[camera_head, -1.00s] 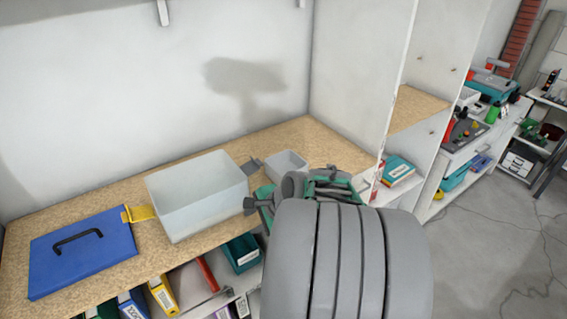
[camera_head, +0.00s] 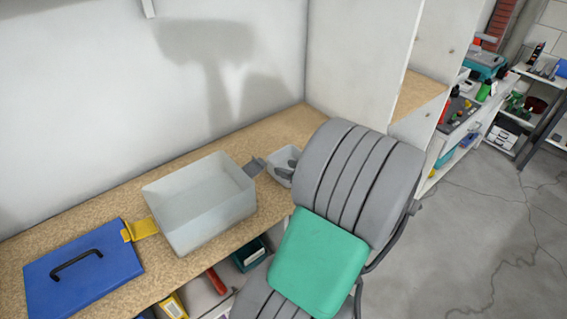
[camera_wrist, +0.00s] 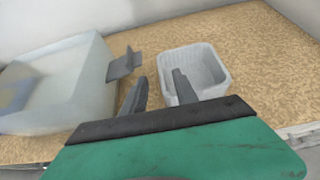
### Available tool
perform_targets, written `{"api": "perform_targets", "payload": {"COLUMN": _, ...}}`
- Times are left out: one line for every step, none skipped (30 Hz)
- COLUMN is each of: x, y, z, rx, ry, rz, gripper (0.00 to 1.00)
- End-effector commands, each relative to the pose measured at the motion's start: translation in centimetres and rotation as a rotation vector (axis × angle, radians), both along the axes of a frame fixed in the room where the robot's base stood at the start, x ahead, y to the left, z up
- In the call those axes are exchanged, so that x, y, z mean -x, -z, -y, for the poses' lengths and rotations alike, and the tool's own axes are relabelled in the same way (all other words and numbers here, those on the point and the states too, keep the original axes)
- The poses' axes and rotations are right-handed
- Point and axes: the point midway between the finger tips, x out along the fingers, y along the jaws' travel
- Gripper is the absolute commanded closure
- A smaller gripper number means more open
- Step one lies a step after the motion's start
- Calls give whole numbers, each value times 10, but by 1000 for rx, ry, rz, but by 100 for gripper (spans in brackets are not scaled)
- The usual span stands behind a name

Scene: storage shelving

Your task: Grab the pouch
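No object shows clearly as a pouch; I cannot tell which item it is. A small grey angular piece (camera_head: 253,167) stands between the large pale bin and the small white basket. It also shows in the wrist view (camera_wrist: 124,63), just ahead and left of my fingers. A flat yellow piece (camera_head: 143,228) lies between the blue case and the large bin. My gripper (camera_wrist: 159,77) is open, with nothing between its two grey fingers. Its right finger overlaps the small white basket (camera_wrist: 205,72) in the wrist view. In the head view my arm hides most of the gripper.
A large pale open bin (camera_head: 190,222) stands left of the basket on the wooden shelf (camera_head: 60,222). A blue case (camera_head: 98,268) with a black handle lies further left. A white upright panel (camera_head: 362,70) bounds the shelf's right end. Bare wood shows behind the bins.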

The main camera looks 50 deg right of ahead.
Motion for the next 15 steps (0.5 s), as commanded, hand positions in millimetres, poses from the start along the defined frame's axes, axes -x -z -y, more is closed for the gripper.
{"api": "perform_targets", "payload": {"x": -6, "y": 3, "z": 1, "rx": -1, "ry": 0, "rz": 0, "gripper": 65}}
{"api": "perform_targets", "payload": {"x": -9, "y": 6, "z": 1, "rx": -2, "ry": -1, "rz": -1, "gripper": 65}}
{"api": "perform_targets", "payload": {"x": -14, "y": 8, "z": 2, "rx": -1, "ry": 0, "rz": -1, "gripper": 65}}
{"api": "perform_targets", "payload": {"x": -17, "y": 11, "z": 2, "rx": -1, "ry": 1, "rz": -1, "gripper": 65}}
{"api": "perform_targets", "payload": {"x": -20, "y": 13, "z": 2, "rx": -1, "ry": 2, "rz": -2, "gripper": 65}}
{"api": "perform_targets", "payload": {"x": -25, "y": 16, "z": 2, "rx": -1, "ry": 2, "rz": -1, "gripper": 65}}
{"api": "perform_targets", "payload": {"x": -30, "y": 20, "z": 2, "rx": -2, "ry": 1, "rz": -2, "gripper": 65}}
{"api": "perform_targets", "payload": {"x": -35, "y": 23, "z": 3, "rx": -1, "ry": 1, "rz": -2, "gripper": 65}}
{"api": "perform_targets", "payload": {"x": -41, "y": 28, "z": 2, "rx": -3, "ry": 0, "rz": -3, "gripper": 65}}
{"api": "perform_targets", "payload": {"x": -46, "y": 30, "z": 3, "rx": 0, "ry": 1, "rz": -2, "gripper": 65}}
{"api": "perform_targets", "payload": {"x": -50, "y": 32, "z": 3, "rx": 1, "ry": 0, "rz": -2, "gripper": 65}}
{"api": "perform_targets", "payload": {"x": -54, "y": 35, "z": 4, "rx": 2, "ry": 1, "rz": -2, "gripper": 65}}
{"api": "perform_targets", "payload": {"x": -56, "y": 36, "z": 5, "rx": 3, "ry": 2, "rz": -2, "gripper": 65}}
{"api": "perform_targets", "payload": {"x": -58, "y": 37, "z": 5, "rx": 3, "ry": 2, "rz": -1, "gripper": 65}}
{"api": "perform_targets", "payload": {"x": -58, "y": 37, "z": 5, "rx": 4, "ry": 3, "rz": -1, "gripper": 65}}
